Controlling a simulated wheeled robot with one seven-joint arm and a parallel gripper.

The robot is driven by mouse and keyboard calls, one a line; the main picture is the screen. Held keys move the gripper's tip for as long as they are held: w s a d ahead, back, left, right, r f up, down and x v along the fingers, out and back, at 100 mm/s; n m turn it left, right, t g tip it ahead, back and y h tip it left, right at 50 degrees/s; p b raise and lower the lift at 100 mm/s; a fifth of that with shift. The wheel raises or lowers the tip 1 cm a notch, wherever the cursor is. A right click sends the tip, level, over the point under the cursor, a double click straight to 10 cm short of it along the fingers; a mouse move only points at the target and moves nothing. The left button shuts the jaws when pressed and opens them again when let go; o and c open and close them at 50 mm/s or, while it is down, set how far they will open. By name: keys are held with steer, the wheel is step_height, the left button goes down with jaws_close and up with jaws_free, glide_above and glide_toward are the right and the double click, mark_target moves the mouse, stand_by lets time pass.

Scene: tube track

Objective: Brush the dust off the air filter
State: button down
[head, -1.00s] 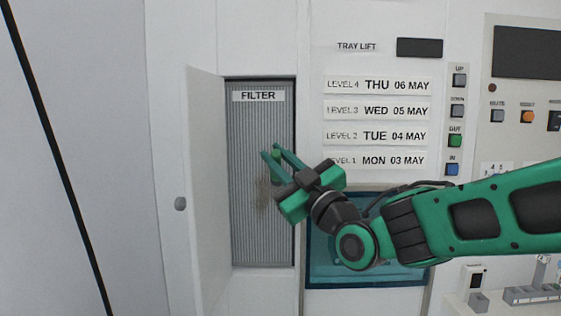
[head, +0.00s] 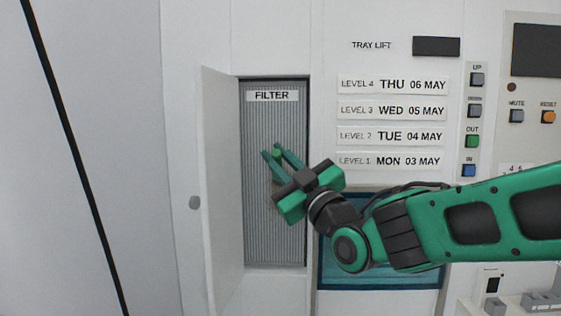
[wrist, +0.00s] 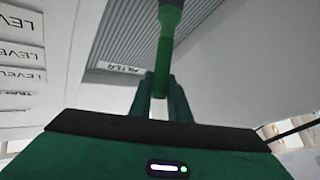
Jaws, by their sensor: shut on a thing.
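The air filter (head: 258,200) is a tall grey ribbed panel in a recess, labelled FILTER at its top. It also shows in the wrist view (wrist: 135,48). My gripper (head: 277,153) is in front of the filter's middle, shut on a brush with a green handle (wrist: 164,60). The handle runs up between the fingers to a dark part at the wrist view's top edge; the bristles are out of view. No dust shows on the bare ribs; my gripper hides part of the filter, so I cannot tell about dust there.
A white door (head: 220,190) stands open left of the recess. To the right are tray level labels (head: 390,135), a column of buttons (head: 473,125) and a blue-green tray window (head: 385,278). My arm crosses in front from the right.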

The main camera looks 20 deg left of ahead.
steer(key=shift+d, duration=0.1)
steer(key=shift+w+d, duration=0.25)
steer(key=shift+d, duration=0.7)
steer(key=shift+w+d, duration=0.15)
steer(key=shift+d, duration=0.55)
steer(key=shift+s+a, duration=0.2)
steer(key=shift+a, duration=1)
